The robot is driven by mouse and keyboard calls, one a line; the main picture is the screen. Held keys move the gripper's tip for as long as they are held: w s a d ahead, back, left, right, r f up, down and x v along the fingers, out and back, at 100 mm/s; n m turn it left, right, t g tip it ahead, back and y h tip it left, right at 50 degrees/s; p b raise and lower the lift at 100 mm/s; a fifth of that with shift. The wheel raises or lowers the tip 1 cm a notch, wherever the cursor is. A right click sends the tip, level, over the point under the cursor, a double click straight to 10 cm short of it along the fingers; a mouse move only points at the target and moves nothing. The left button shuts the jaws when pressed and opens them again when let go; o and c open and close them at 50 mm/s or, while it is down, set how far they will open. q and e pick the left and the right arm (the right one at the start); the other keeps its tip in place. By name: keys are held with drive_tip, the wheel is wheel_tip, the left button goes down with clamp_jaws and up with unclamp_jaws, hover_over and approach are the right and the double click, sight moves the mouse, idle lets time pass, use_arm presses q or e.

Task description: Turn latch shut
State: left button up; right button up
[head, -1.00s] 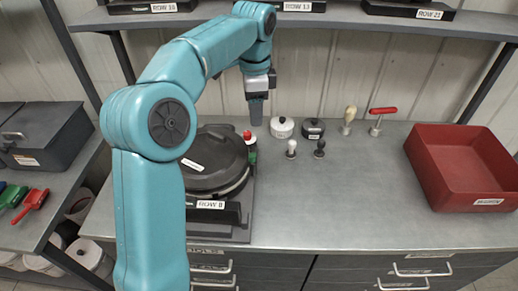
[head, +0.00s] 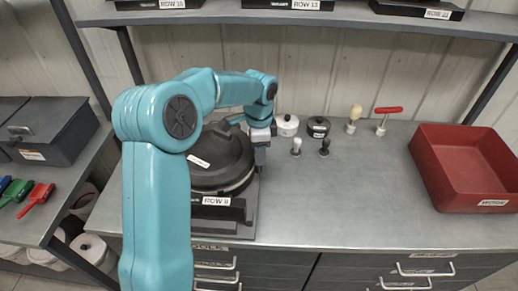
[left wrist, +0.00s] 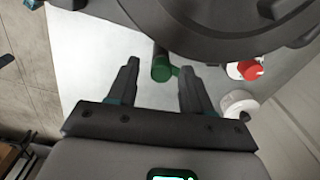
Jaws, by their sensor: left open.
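The seed meter (head: 212,180) is a dark round housing with a lid on a base labelled ROW 8, standing on the bench at centre left. My left gripper (head: 260,158) is lowered at its right edge, with the jaws open. In the left wrist view the green latch handle (left wrist: 161,68) lies between the open fingertips (left wrist: 159,70), with no clear contact on either side. In the head view the gripper hides the latch. A red-topped white knob (left wrist: 247,70) shows beside the housing in the wrist view. My right gripper is out of view.
Behind and right of the meter stand a white pot (head: 287,126), a dark pot (head: 318,128), two small knobbed pieces, a brush (head: 353,118) and a red-handled tool (head: 387,118). A red tray (head: 430,165) is at the right. The front middle of the bench is clear.

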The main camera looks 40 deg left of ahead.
use_arm(q)
drive_tip(key=shift+s+a+r, duration=0.1)
drive_tip(key=shift+s+a, duration=0.05)
drive_tip(key=shift+s, duration=0.15)
drive_tip(key=c, duration=0.5)
drive_tip(key=shift+w, duration=0.2)
clamp_jaws()
drive_tip(key=shift+w, duration=0.1)
